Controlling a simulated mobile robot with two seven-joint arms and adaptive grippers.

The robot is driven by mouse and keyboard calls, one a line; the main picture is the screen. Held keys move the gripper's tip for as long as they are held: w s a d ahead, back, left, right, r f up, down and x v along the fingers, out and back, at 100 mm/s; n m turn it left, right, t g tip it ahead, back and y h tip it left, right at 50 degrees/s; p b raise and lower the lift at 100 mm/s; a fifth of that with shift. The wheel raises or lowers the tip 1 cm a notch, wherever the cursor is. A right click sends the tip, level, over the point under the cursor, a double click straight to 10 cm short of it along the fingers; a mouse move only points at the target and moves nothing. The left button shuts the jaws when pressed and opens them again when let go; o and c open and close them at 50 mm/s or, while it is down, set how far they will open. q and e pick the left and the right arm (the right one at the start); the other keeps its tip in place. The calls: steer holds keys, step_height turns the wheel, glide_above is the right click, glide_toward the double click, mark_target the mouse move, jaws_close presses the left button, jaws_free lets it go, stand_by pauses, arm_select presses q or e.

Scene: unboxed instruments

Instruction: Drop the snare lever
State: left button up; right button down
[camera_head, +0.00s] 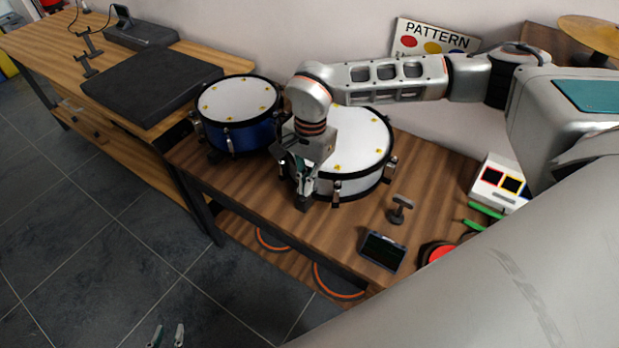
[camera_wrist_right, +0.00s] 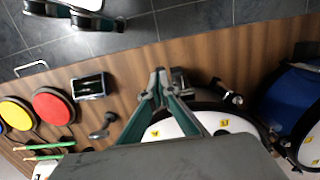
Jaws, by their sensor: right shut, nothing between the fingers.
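The white-headed snare drum (camera_head: 355,150) stands on the wooden bench, with dark rims and metal lugs; its head shows partly in the wrist view (camera_wrist_right: 190,128). My right gripper (camera_head: 304,195) is at the drum's front side, pointing down. In the wrist view its fingertips (camera_wrist_right: 160,76) are together with nothing between them. A small dark fitting (camera_wrist_right: 181,82) on the drum's side, perhaps the snare lever, is right beside the fingertips; I cannot tell whether they touch. My left gripper (camera_head: 167,336) is low over the floor, its fingers apart and empty.
A blue drum (camera_head: 238,115) stands left of the snare drum. A small T-shaped stand (camera_head: 400,208), a dark display (camera_head: 382,251) and a red pad (camera_head: 438,254) are to the right. Green sticks (camera_wrist_right: 42,152) and a yellow pad (camera_wrist_right: 17,115) lie further along. Bare bench lies before the drum.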

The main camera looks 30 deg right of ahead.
arm_select(q)
steer(key=shift+f+b, duration=0.4)
steer(key=shift+f, duration=0.05)
arm_select(e)
steer(key=shift+s+a+f, duration=0.5)
steer(key=shift+a+f, duration=0.3)
steer(key=shift+f, duration=0.05)
steer(key=shift+r, duration=0.1)
